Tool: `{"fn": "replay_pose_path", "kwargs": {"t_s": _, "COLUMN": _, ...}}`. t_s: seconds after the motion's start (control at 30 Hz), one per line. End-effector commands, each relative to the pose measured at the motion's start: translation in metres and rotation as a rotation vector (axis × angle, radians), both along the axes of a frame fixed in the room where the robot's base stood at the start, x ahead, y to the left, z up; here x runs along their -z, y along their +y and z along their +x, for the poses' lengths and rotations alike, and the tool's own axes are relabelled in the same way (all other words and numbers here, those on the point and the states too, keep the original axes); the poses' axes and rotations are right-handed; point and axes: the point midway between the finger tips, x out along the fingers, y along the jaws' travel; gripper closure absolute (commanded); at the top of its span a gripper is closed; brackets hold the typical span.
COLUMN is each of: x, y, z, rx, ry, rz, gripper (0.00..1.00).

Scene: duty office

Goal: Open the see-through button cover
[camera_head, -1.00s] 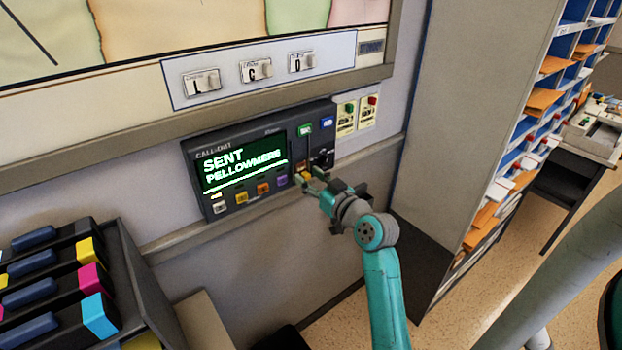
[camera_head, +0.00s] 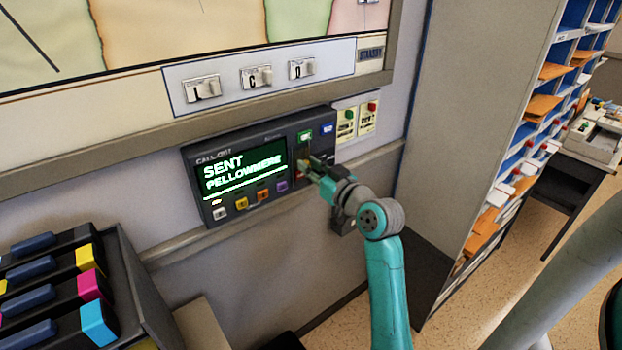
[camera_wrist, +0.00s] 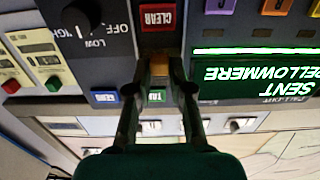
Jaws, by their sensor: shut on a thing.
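The call-out unit (camera_head: 240,140) is on the wall, its screen reading "SENT PELLOWMERE". Its red CLEAR button (camera_wrist: 157,17) shows plainly in the wrist view, which is upside down. My gripper (camera_head: 313,168) is at the unit's right part; in the wrist view its fingers (camera_wrist: 160,68) are closed on a small tan-orange piece (camera_wrist: 159,67). This looks like the button cover's tab, between the CLEAR button and the green button (camera_wrist: 158,96). The cover's clear sheet cannot be made out, and its exact angle cannot be told.
A black knob (camera_wrist: 82,17) is beside the CLEAR button, and a blue button (camera_wrist: 105,97) beside the green one. Coloured keys (camera_head: 262,195) line the unit's lower edge. A ledge (camera_head: 200,238) runs below. A pigeonhole cabinet (camera_head: 480,120) stands at right.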

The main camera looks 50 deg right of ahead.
Motion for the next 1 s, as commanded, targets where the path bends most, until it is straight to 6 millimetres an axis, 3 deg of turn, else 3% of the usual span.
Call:
{"fn": "replay_pose_path", "kwargs": {"t_s": 0.3, "x": -0.003, "y": 0.0, "z": 0.0, "rx": 0.0, "ry": -0.001, "rz": 0.0, "gripper": 1.0}}
{"fn": "replay_pose_path", "kwargs": {"t_s": 0.33, "x": -0.003, "y": 0.0, "z": 0.0, "rx": 0.0, "ry": -0.001, "rz": 0.0, "gripper": 0.72}}
{"fn": "replay_pose_path", "kwargs": {"t_s": 0.4, "x": -0.003, "y": 0.0, "z": 0.0, "rx": 0.0, "ry": -0.001, "rz": 0.0, "gripper": 0.55}}
{"fn": "replay_pose_path", "kwargs": {"t_s": 0.77, "x": -0.002, "y": 0.001, "z": -0.002, "rx": 0.0, "ry": 0.0, "rz": 0.001, "gripper": 0.54}}
{"fn": "replay_pose_path", "kwargs": {"t_s": 1.0, "x": -0.002, "y": 0.008, "z": -0.033, "rx": 0.003, "ry": 0.0, "rz": 0.001, "gripper": 0.54}}
